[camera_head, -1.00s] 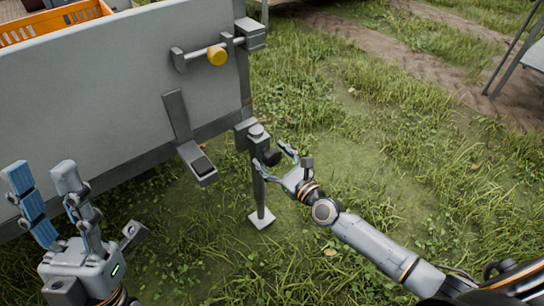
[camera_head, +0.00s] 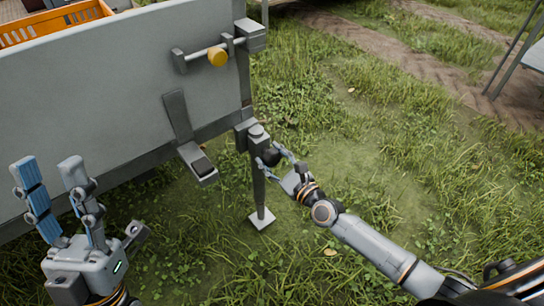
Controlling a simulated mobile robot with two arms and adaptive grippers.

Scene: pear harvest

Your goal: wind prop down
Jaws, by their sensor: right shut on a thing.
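The prop (camera_head: 259,190) is a grey upright post at the trailer's corner, with a square foot plate (camera_head: 262,219) down at the grass. A black round crank knob (camera_head: 271,157) sits on the side of its upper part. My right gripper (camera_head: 278,155) reaches in from the right and is shut on the knob, its fingers on either side. My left gripper (camera_head: 50,180) is at the lower left in front of the trailer wall, fingers pointing up and spread apart, empty.
A grey bracket (camera_head: 197,163) juts out left of the prop. An orange crate (camera_head: 55,22) stands behind the wall. Open grass lies to the right.

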